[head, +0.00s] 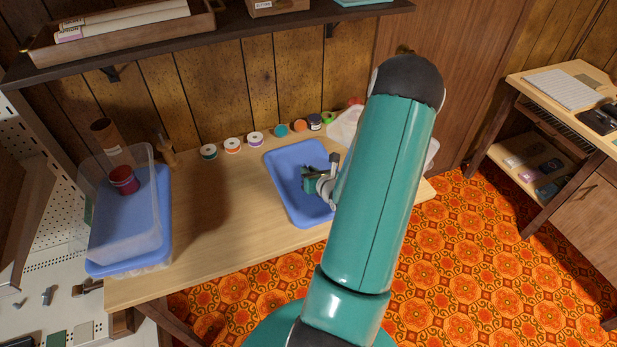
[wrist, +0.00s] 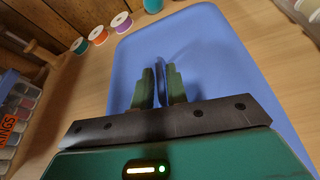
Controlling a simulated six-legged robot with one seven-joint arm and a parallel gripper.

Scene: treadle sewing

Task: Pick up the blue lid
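The blue lid (head: 284,165) is a flat, rounded rectangle that appears to lie on the wooden table, near its right end. My gripper (head: 318,183) is over the middle of the lid, with part of it hidden behind my arm. In the wrist view, the lid (wrist: 205,40) fills the area around the fingers. A thin upright blue ridge of the lid stands between the two fingertips of my gripper (wrist: 161,88). The fingers are close together, with almost no gap on either side of the ridge, and look shut on it.
A clear bin (head: 120,225) with blue at its base stands at the table's left end, with a dark red spool (head: 124,180) there. Several thread spools (head: 232,145) line the table's back. A shelf (head: 230,27) hangs above. A pale bundle (head: 344,125) is behind my arm.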

